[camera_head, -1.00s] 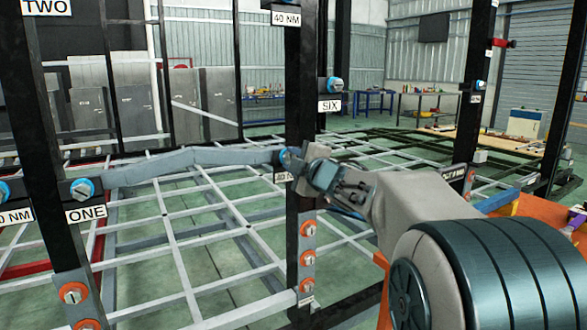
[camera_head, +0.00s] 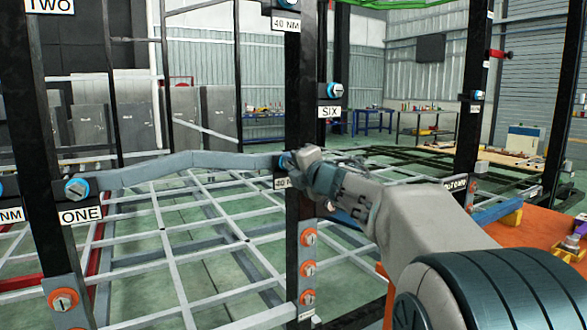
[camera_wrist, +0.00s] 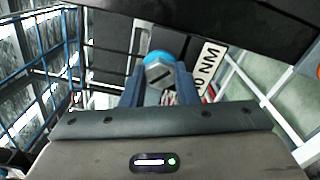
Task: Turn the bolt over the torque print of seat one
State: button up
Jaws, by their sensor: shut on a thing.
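The bolt (camera_wrist: 158,70) has a grey slotted head and a blue collar. It sits on the black post beside a white "NM" print (camera_wrist: 208,68) in the wrist view. In the head view its blue edge (camera_head: 284,160) shows above the "40 N…" print (camera_head: 280,183), which my gripper partly covers. My gripper (camera_head: 298,162) is at the bolt, with its fingers (camera_wrist: 158,80) on both sides of the head, shut on it. The "ONE" sign (camera_head: 80,214) is on the left post, below another blue-collared bolt (camera_head: 76,189).
A grey bar (camera_head: 180,164) runs from the left post to the middle post (camera_head: 300,80). Orange-collared bolts (camera_head: 308,237) sit lower on the middle post. An orange surface (camera_head: 530,240) lies right of my arm. A grey lattice (camera_head: 230,240) spans behind.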

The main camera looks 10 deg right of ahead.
jog(key=shift+r, duration=0.25)
jog(key=o, duration=0.8)
jog(key=shift+c, duration=0.2)
jog(key=shift+o, duration=1.2)
jog(key=shift+f, duration=0.15)
jog(key=p+v, duration=0.1)
jog(key=v, duration=1.2)
jog(key=shift+s+p, duration=0.3)
jog(key=shift+s, duration=0.05)
jog(key=shift+d, duration=0.15)
